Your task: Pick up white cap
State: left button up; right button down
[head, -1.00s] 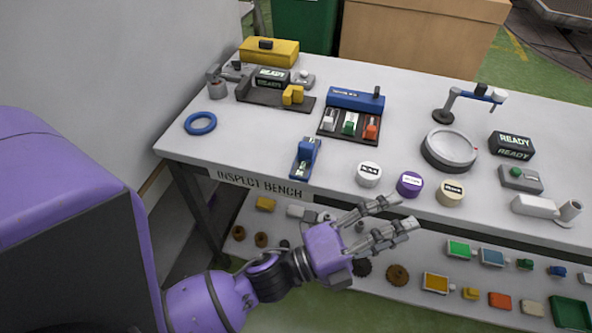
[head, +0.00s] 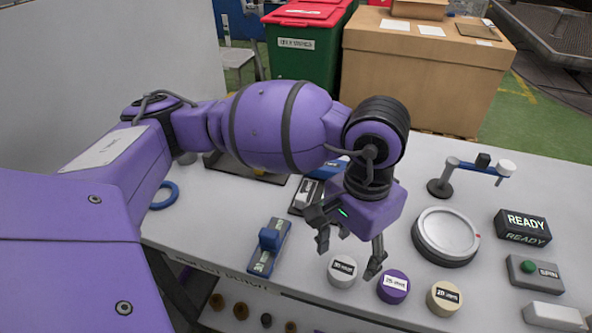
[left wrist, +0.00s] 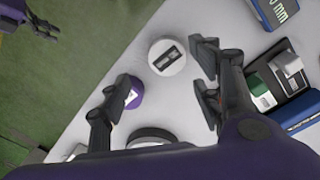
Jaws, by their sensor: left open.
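The white cap (head: 342,270), a short round piece with a dark label on top, stands on the bench near its front edge. It also shows in the left wrist view (left wrist: 168,57), just beyond the gap between the fingers. My left gripper (head: 348,254) is open and empty, pointing down above and slightly behind the cap, with a finger towards either side. Its fingers also show in the left wrist view (left wrist: 163,82). What looks like my right gripper (left wrist: 48,30) is at the top left corner of the left wrist view, over the floor; its opening is unclear.
The purple cap (head: 393,287) stands close to the right of the white cap, then a cream cap (head: 444,298). A blue device (head: 268,247) lies to the left. A round grey dish (head: 446,236) stands behind right. My left arm hides the bench's back left.

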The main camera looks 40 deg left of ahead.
aim_at(344, 269)
pick_arm(q)
jog(key=shift+w+a+r+t, duration=0.3)
jog(key=shift+w, duration=0.05)
jog(key=f, duration=0.1)
jog(key=s+f, duration=0.1)
jog(key=f, duration=0.1)
jog(key=shift+s, duration=0.15)
notch_tip(344, 269, down, 4)
jog(key=shift+r+p, duration=0.2)
jog(key=shift+p, duration=0.35)
jog(key=shift+f, duration=0.35)
pick_arm(e)
jog(key=shift+s+d+r, duration=0.15)
jog(key=shift+s+r, duration=0.15)
jog(key=shift+r, duration=0.4)
pick_arm(q)
jog(key=shift+c, duration=0.6)
jog(key=shift+w, duration=0.2)
jog(key=c, duration=0.8)
jog(key=shift+r, duration=0.1)
pick_arm(e)
jog(key=shift+s+d+f, duration=0.1)
jog(key=shift+s+f, duration=0.2)
jog(key=shift+s, duration=0.5)
